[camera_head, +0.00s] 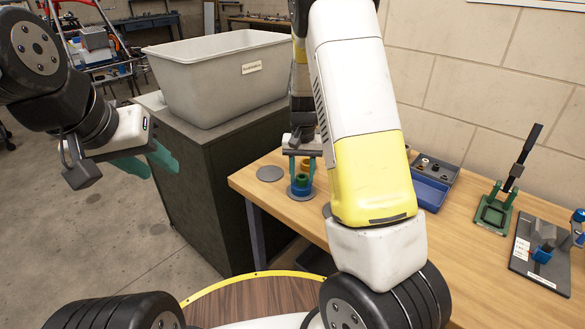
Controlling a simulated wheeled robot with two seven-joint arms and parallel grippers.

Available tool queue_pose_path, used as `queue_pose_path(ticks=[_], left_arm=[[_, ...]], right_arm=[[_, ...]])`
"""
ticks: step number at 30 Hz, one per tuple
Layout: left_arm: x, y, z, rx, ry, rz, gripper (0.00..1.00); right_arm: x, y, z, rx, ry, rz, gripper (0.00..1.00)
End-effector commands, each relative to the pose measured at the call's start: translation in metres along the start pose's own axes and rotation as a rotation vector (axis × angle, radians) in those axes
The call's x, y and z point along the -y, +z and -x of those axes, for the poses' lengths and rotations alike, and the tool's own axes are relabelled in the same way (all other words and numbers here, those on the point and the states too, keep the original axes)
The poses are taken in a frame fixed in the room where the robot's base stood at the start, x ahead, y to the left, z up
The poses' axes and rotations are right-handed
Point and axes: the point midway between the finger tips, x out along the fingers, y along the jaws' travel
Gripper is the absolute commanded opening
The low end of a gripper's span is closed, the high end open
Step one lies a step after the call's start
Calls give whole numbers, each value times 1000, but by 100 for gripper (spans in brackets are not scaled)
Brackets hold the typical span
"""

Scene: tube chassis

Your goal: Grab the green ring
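The green ring (302,181) sits on top of a blue ring (300,191) on a round grey disc on the wooden table. An orange piece (305,164) shows just above the green ring. My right gripper (302,176) points down over this stack. Its teal fingers are apart, one on each side of the green ring; whether they touch it is too small to tell. My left gripper (147,163) hangs at the left, over the floor beside the dark cabinet. Its teal fingers are apart and empty.
A large grey bin (215,85) stands on the dark cabinet (215,185). Grey discs (270,173) lie on the table. A blue tray (430,190), a green clamp stand (494,213) and a dark fixture board (535,260) are at the right. My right arm hides part of the table.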

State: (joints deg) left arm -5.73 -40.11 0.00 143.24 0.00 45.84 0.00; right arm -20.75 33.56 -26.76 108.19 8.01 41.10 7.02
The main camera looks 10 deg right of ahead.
Motion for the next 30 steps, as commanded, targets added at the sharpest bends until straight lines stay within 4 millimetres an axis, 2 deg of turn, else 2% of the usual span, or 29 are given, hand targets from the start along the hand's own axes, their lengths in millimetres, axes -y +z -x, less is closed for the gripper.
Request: queue_pose_path(ticks=[1, 5, 6, 17, 25, 26, 30], left_arm=[[0, 0, 0, 0, 0, 0, 36], [0, 0, 0, 0, 0, 0, 36], [0, 0, 0, 0, 0, 0, 36], [0, 0, 0, 0, 0, 0, 36], [0, 0, 0, 0, 0, 0, 36], [0, 0, 0, 0, 0, 0, 36], [0, 0, 0, 0, 0, 0, 36]], right_arm=[[0, 0, 0, 0, 0, 0, 28], [0, 0, 0, 0, 0, 0, 3], [0, 0, 0, 0, 0, 0, 0], [0, 0, 5, -1, -1, 0, 0], [0, -1, 35, -3, -2, 1, 0], [0, 2, 39, -2, -1, 1, 0], [-2, 34, 40, 2, -2, 2, 0]])
